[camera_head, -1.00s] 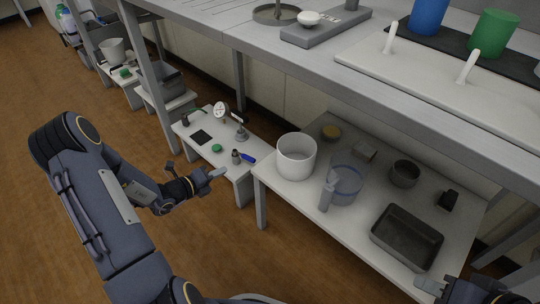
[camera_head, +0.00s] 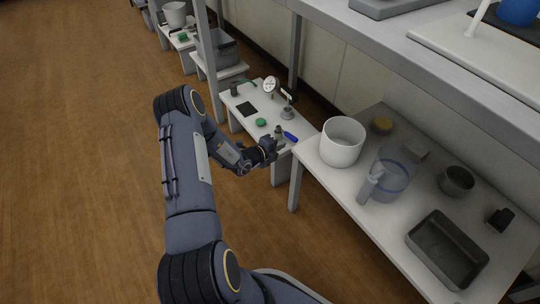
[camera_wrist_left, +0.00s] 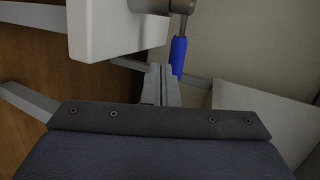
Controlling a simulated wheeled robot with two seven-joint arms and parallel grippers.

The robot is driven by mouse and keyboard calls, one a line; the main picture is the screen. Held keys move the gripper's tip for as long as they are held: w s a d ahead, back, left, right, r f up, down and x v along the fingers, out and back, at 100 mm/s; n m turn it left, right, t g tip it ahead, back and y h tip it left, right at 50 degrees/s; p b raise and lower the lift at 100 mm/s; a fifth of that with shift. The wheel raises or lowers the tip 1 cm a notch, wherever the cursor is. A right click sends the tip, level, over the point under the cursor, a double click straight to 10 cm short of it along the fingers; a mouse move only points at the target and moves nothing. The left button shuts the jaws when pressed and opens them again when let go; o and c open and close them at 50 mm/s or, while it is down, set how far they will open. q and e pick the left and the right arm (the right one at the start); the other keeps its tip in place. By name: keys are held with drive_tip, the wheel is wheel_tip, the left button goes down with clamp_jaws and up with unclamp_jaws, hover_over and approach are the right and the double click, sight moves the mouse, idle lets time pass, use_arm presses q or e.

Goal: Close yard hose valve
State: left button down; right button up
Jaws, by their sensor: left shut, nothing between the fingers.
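The hose valve, a small grey fitting (camera_head: 278,130) with a blue lever handle (camera_head: 290,135), is at the near end of a low white table (camera_head: 234,101). In the left wrist view the blue handle (camera_wrist_left: 178,56) points down the picture from the grey fitting (camera_wrist_left: 181,6). My left gripper (camera_head: 274,145) is at that table end, just on the near side of the valve. Its fingers (camera_wrist_left: 160,82) are shut and empty, just left of the handle's end; I cannot tell if they touch it. My right gripper is out of view.
The low table also holds a dial gauge (camera_head: 270,85), a black square (camera_head: 247,109) and a green disc (camera_head: 261,122). To the right, another table carries a white bucket (camera_head: 342,143), a clear jug (camera_head: 386,182) and a dark tray (camera_head: 447,249). Open wooden floor (camera_head: 90,170) lies left.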

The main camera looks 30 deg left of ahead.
use_arm(q)
drive_tip(key=shift+w+d+r, duration=0.1)
drive_tip(key=shift+w+r, duration=0.05)
drive_tip(key=shift+w, duration=0.35)
drive_tip(key=shift+w+d+r, duration=0.1)
drive_tip(key=shift+w, duration=0.4)
